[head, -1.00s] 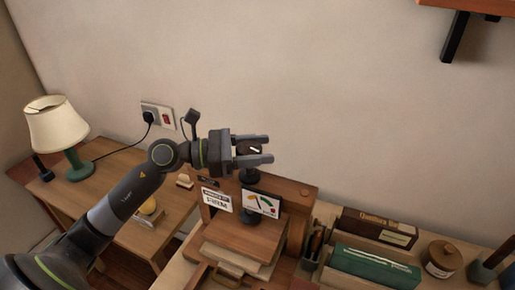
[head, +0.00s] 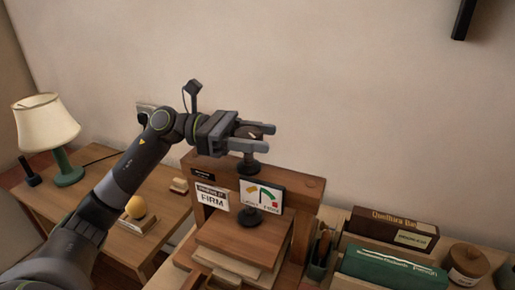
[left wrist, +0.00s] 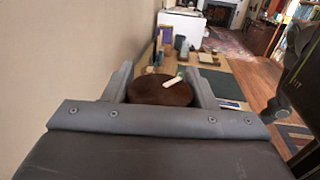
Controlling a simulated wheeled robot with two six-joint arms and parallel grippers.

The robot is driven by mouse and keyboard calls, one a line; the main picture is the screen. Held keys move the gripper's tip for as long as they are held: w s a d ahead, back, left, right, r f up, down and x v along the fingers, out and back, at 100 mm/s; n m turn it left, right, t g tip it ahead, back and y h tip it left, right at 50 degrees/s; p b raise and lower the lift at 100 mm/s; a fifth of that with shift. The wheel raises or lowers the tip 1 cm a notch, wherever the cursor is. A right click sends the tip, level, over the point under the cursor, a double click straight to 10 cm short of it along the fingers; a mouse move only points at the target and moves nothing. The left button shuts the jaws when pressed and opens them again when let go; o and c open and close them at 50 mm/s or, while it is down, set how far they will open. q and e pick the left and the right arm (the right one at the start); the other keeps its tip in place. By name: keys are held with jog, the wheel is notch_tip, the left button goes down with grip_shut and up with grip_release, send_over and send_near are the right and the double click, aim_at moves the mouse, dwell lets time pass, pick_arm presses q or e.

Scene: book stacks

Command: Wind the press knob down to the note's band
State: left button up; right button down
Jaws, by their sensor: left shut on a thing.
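The wooden book press (head: 305,187) stands at centre in the head view. Its dark round knob (head: 246,132) sits on a black screw above the top beam. My left gripper (head: 265,137) is shut on the knob, one finger on each side. The left wrist view shows the brown knob (left wrist: 150,91), with a pale mark on top, between the fingers. A white note (head: 212,198) reading FIRM is on the press front. Beside it is a dial card (head: 263,193) with yellow, green and red bands; its pointer is too small to read surely. My right gripper is out of view.
A lamp (head: 45,125) and an orange-knobbed stamp (head: 136,207) are on the left desk (head: 95,192). Right of the press are a green box (head: 390,269), a brown book box (head: 392,226) and a round jar (head: 466,263). The wall is close behind.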

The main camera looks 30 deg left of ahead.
pick_arm(q)
jog(key=shift+r, duration=0.15)
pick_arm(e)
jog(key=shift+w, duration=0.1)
pick_arm(q)
jog(key=o, duration=1)
jog(key=shift+c, duration=0.2)
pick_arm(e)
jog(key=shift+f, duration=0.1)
pick_arm(q)
jog(key=shift+a, duration=0.1)
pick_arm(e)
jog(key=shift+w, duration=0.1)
